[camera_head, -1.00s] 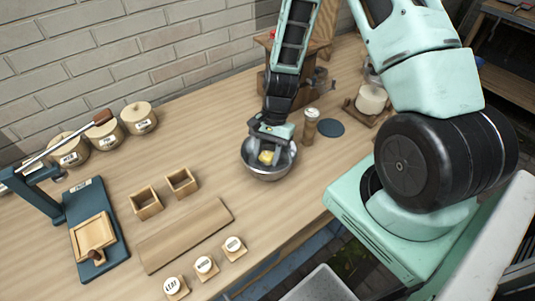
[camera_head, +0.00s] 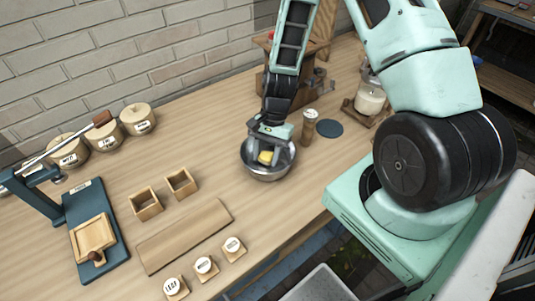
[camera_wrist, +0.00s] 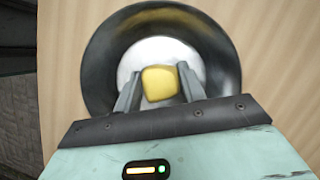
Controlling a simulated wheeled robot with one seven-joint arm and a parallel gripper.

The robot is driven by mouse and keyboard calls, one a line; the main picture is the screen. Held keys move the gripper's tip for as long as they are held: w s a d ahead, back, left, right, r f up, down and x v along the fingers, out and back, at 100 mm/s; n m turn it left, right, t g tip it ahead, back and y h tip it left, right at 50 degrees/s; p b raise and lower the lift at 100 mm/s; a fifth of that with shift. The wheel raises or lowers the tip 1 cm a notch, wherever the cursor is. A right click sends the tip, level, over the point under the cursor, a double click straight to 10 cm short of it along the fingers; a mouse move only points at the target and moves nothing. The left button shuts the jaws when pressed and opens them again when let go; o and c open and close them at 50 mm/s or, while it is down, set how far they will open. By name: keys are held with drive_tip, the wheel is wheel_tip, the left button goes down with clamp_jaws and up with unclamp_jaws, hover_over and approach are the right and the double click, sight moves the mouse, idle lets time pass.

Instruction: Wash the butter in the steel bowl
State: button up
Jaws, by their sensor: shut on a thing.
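The steel bowl (camera_head: 268,174) stands on the wooden table, near its middle; it also shows in the wrist view (camera_wrist: 100,62). The yellow butter lump (camera_wrist: 160,83) is inside the bowl's outline in both views, and it shows in the head view (camera_head: 265,157). My gripper (camera_wrist: 158,88) points down into the bowl, with one finger on each side of the butter, shut on it. Whether the butter touches the bowl's bottom cannot be told.
A wooden cylinder (camera_head: 309,125) stands close right of the bowl, beside a dark round mat (camera_head: 329,128). Two open wooden boxes (camera_head: 146,203) and a flat board (camera_head: 185,236) lie to the left. Labelled round crocks (camera_head: 138,119) stand near the wall. Bare tabletop lies left of the bowl.

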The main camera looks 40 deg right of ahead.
idle(0.3)
drive_tip(key=shift+r+p, duration=3.15)
drive_tip(key=shift+r, duration=0.65)
drive_tip(key=shift+r+p, duration=1.7)
drive_tip(key=shift+r, duration=0.3)
